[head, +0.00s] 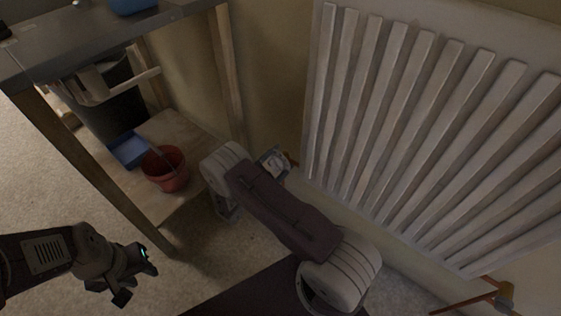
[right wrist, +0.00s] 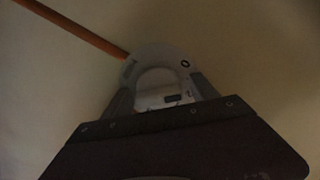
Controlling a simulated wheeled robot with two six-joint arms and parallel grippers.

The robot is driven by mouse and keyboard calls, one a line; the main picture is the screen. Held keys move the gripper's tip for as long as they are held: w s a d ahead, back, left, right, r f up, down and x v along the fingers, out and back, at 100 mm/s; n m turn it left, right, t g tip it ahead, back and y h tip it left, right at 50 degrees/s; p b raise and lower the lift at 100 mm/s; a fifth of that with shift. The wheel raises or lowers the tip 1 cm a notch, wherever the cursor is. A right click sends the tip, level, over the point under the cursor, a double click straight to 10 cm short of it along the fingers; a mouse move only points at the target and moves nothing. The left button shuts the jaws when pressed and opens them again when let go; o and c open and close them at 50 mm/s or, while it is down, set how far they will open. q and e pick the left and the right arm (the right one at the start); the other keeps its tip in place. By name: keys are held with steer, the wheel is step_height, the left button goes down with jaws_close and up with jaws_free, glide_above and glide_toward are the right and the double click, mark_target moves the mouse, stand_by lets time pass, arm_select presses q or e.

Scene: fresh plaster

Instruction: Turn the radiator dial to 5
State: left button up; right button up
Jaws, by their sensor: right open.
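The radiator (head: 425,130) is a pale ribbed panel on the wall at right in the head view. My right gripper (head: 273,162) is beside its lower left corner, largely hidden behind my right arm. In the right wrist view, a pale rounded part (right wrist: 160,52), probably the radiator dial, shows between the fingers of my open right gripper (right wrist: 163,92). My left gripper (head: 138,282) hangs at lower left in the head view, open and empty, away from the radiator.
A workbench (head: 110,40) with a low wooden shelf stands at left. A copper pipe (right wrist: 75,28) runs toward the pale part. Another pipe (head: 465,303) shows at lower right.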

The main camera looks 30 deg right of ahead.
steer(key=c, duration=1.3)
